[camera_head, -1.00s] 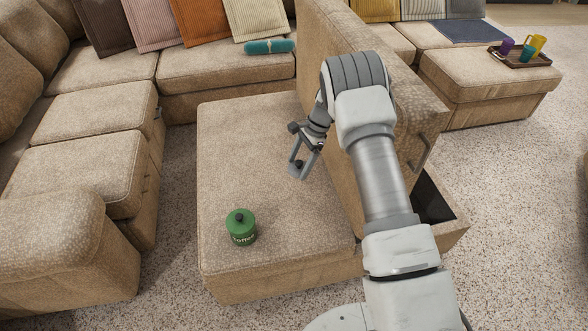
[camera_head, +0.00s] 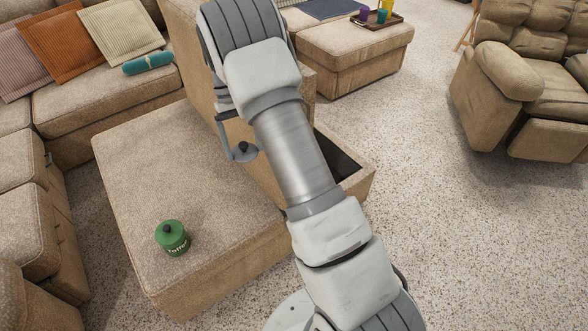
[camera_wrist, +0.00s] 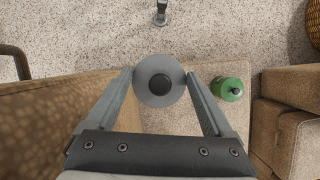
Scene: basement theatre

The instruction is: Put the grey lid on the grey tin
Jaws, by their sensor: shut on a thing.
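The grey lid (camera_head: 243,153), a round disc with a dark knob, is held in my gripper (camera_head: 236,150). In the wrist view the lid (camera_wrist: 148,94) sits between the two fingers of my gripper (camera_wrist: 159,78), which are shut on its rim. The lid is in the air beside the upright upholstered panel, and my arm hides part of the gripper in the head view. I see no grey tin in these frames. A green tin (camera_head: 173,243) with a green lid and dark knob stands on the low upholstered seat; it also shows in the wrist view (camera_wrist: 227,89).
The low seat (camera_head: 150,170) is mostly bare. The upright panel (camera_head: 190,75) rises close to my arm, with an open dark compartment (camera_head: 338,153) beside it. A tray (camera_head: 378,20) with cups lies on a far ottoman. A recliner (camera_head: 525,85) stands right; carpet between is free.

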